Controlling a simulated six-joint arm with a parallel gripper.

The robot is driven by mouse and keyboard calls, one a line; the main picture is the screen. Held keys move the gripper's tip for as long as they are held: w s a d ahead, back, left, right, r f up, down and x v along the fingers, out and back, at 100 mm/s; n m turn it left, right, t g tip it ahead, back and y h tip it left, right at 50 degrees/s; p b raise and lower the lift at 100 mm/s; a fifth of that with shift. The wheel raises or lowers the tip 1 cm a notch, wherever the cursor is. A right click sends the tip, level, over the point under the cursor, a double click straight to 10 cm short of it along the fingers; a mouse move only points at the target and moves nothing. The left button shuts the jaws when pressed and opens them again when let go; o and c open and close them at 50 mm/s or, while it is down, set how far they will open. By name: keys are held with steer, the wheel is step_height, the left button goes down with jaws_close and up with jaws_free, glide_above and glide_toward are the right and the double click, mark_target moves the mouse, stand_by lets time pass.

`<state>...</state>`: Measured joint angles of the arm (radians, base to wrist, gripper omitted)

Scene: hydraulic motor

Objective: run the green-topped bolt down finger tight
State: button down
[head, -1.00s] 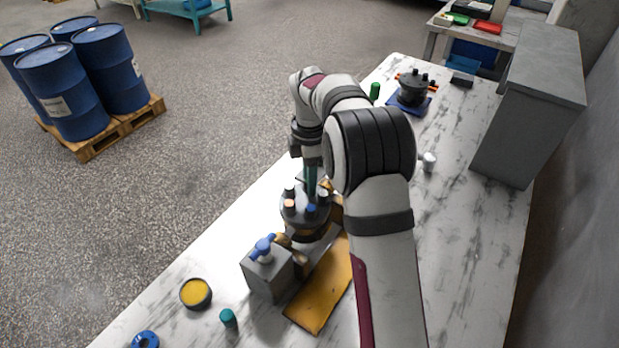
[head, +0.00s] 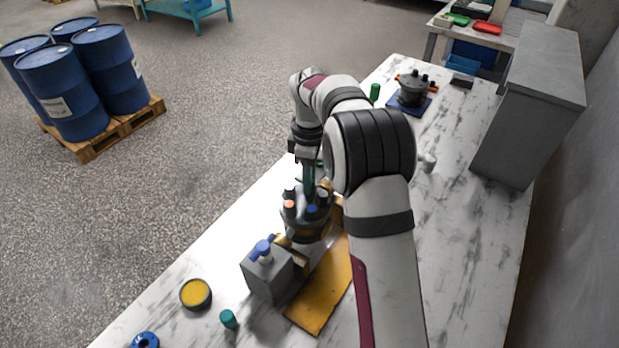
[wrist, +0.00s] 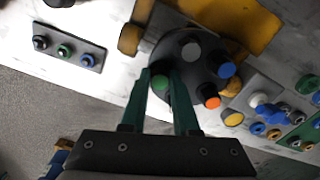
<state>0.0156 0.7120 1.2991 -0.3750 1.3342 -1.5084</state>
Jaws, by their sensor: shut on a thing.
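The dark round motor (head: 306,222) sits held above the yellow plate (head: 322,300) on the marble bench. In the wrist view the green-topped bolt (wrist: 160,83) stands at the motor's rim, between the two teal fingers of my gripper (wrist: 163,80). My gripper (head: 309,190) points down and is shut on this bolt from above. In the head view the fingers hide the green top. The bolt's shank and seating are hidden.
A grey block with a blue handle (head: 266,275) stands close beside the motor. A yellow-filled round dish (head: 195,294), a teal cylinder (head: 228,319) and a blue ring (head: 145,341) lie nearer. Another motor (head: 413,88) on a blue plate and a grey cabinet (head: 530,100) stand farther back.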

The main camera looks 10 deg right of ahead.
steer(key=m, duration=0.6)
steer(key=c, duration=0.9)
jaws_free()
steer(key=shift+r, duration=2.25)
